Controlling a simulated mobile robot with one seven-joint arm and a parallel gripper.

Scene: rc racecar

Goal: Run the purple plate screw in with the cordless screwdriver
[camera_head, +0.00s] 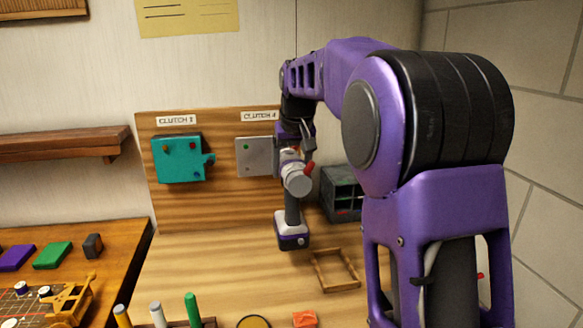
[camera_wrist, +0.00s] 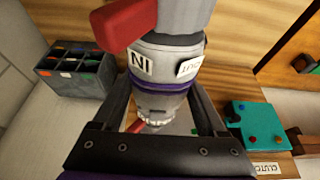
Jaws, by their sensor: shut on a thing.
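My gripper (camera_head: 296,152) is shut on the cordless screwdriver (camera_head: 292,222) in front of the board's right side. Its grey and white body hangs upright, with the battery foot low. In the wrist view the screwdriver's collar (camera_wrist: 165,70), with a purple ring and IN and OUT labels, sits between my fingers (camera_wrist: 165,98). The grey plate (camera_head: 252,166) under the CLUTCH 4 label shows a green screw (camera_head: 246,147). Its right part is hidden behind my gripper and the tool. I cannot see a purple screw, nor whether the tip touches one.
A teal plate (camera_head: 175,163) with several coloured screws is left of the grey one. A dark compartment box (camera_head: 341,188) stands close on the right. An open wooden frame (camera_head: 334,268) lies on the bench, with upright coloured-handled tools (camera_head: 192,308) at the front.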

